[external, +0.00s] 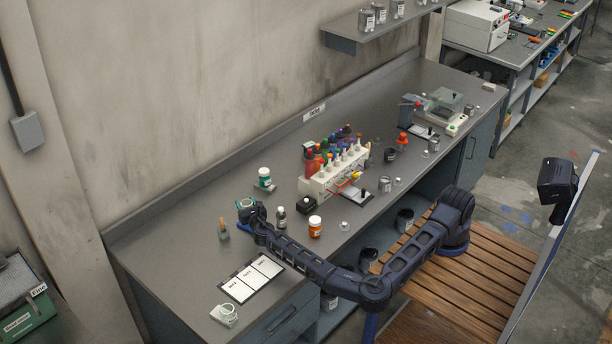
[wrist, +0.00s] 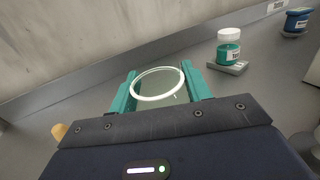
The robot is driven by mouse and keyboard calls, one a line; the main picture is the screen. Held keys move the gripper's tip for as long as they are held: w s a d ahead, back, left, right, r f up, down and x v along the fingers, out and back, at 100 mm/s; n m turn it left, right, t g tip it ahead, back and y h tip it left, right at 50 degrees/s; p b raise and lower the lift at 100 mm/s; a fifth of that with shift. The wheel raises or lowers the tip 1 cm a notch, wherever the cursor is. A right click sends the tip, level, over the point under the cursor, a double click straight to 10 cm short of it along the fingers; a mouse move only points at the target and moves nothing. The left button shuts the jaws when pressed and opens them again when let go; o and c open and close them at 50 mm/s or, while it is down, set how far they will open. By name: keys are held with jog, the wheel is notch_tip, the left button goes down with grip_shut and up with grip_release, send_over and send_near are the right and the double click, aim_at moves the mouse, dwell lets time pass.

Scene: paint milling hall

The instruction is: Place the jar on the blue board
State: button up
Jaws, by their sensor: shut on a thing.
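My gripper (wrist: 158,92) is shut on a clear jar with a white rim (wrist: 160,98), held upright between its teal fingers. In the external view my gripper (external: 247,210) is over the left part of the grey bench, with the jar's pale rim (external: 246,203) showing at its end. A small blue patch (external: 243,228) shows just below my gripper; I cannot tell whether it is the blue board, as the gripper and arm cover most of that spot. No clear blue board shows in the wrist view.
A teal jar with a white lid (external: 264,174) stands on a small grey block behind and right. A white-panelled card (external: 252,277) lies in front. The far-left bench top is clear.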

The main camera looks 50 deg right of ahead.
jog(key=shift+f, duration=2.75)
jog(key=shift+f, duration=0.1)
jog(key=o, duration=1)
jog(key=shift+c, duration=0.2)
jog(key=v, duration=1.2)
